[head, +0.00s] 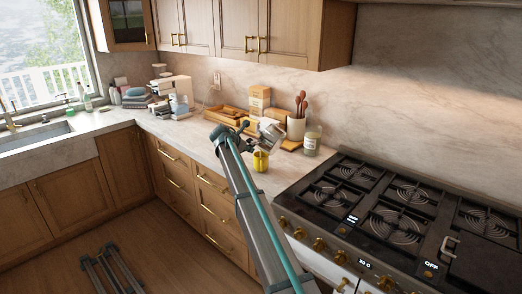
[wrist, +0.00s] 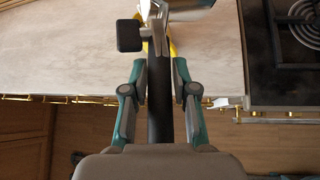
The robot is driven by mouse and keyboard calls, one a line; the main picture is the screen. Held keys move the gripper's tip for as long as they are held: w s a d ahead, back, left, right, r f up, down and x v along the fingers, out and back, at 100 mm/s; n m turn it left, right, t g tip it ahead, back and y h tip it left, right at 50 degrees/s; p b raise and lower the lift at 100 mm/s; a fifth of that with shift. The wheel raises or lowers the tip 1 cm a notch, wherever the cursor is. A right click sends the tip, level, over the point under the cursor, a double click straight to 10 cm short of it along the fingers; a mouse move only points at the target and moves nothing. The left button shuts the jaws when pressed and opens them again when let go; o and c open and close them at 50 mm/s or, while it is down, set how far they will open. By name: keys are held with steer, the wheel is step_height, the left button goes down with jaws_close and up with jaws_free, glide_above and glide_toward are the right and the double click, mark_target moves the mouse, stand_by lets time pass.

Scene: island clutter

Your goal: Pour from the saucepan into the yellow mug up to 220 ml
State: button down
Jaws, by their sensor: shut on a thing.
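The metal saucepan (head: 271,134) is tilted over the yellow mug (head: 261,161), which stands upright on the counter near its front edge. My gripper (wrist: 159,75) is shut on the saucepan's long dark handle, which runs between the fingers in the wrist view. Only part of the saucepan's metal body (wrist: 192,6) shows at the top there, with a bit of the yellow mug (wrist: 174,47) beside the handle. My arm partly covers the saucepan in the head view. I cannot see the liquid, any stream, or the level inside the mug.
The stove (head: 400,215) is right of the mug. Behind are a utensil crock (head: 296,128), a glass jar (head: 312,141), a box (head: 259,98) and wooden trays (head: 228,113). A coffee machine (head: 172,91) and the sink (head: 35,135) are further left. Some counter (head: 185,133) left of my gripper is clear.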

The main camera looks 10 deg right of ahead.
steer(key=shift+w+a+f+n+g+h+p, duration=0.15)
steer(key=shift+w+a+n+g+h+p, duration=0.25)
steer(key=shift+p, duration=0.6)
stand_by(0.9)
steer(key=shift+s+d, duration=0.15)
